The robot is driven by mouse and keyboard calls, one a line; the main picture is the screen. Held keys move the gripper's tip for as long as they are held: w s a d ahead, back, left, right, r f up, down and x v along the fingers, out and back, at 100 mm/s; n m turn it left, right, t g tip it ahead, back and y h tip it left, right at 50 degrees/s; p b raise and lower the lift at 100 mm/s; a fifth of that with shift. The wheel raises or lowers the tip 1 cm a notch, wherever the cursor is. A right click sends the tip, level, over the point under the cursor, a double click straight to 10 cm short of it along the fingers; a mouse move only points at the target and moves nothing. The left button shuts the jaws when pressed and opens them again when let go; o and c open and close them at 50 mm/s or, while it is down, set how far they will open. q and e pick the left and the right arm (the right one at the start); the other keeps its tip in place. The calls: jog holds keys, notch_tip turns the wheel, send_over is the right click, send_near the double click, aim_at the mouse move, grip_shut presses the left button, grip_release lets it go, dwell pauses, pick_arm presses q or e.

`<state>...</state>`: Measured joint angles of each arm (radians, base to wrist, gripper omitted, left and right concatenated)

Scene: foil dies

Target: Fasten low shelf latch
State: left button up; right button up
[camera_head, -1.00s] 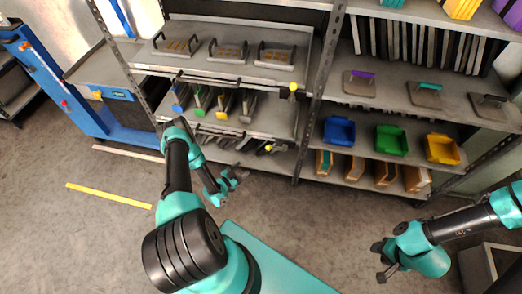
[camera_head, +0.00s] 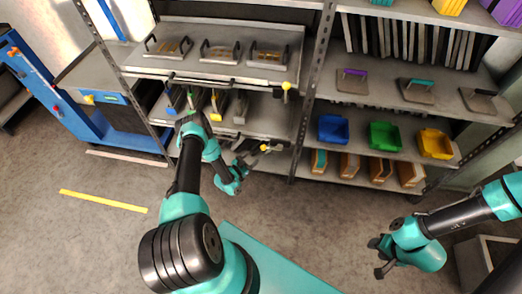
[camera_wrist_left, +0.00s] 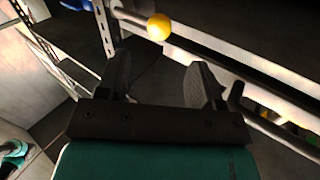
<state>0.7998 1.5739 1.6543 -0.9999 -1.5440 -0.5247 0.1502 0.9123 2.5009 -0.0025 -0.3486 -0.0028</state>
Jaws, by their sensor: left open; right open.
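The low shelf latch has a yellow ball knob (camera_head: 265,147) at the front of the lower shelf in the left rack. In the left wrist view the same yellow knob (camera_wrist_left: 159,27) shows large, beyond the fingertips and roughly centred between them. My left gripper (camera_head: 243,162) is close to the knob, on its left and slightly below in the head view. In the left wrist view its two dark fingers (camera_wrist_left: 160,78) are spread with nothing between them. My right gripper (camera_head: 379,258) is open and empty over the floor at the right, far from the latch.
Another yellow knob (camera_head: 286,86) sits on the upper shelf's front edge. Handled dies (camera_head: 220,51) stand on that shelf. A dark rail (camera_wrist_left: 230,62) runs close to my left fingers. A rack post (camera_head: 308,110) stands right of the latch. The floor in front is clear.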

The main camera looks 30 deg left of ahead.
aim_at(270, 148)
pick_arm(q)
jog(key=x, duration=0.8)
jog(key=shift+c, duration=0.3)
grip_shut()
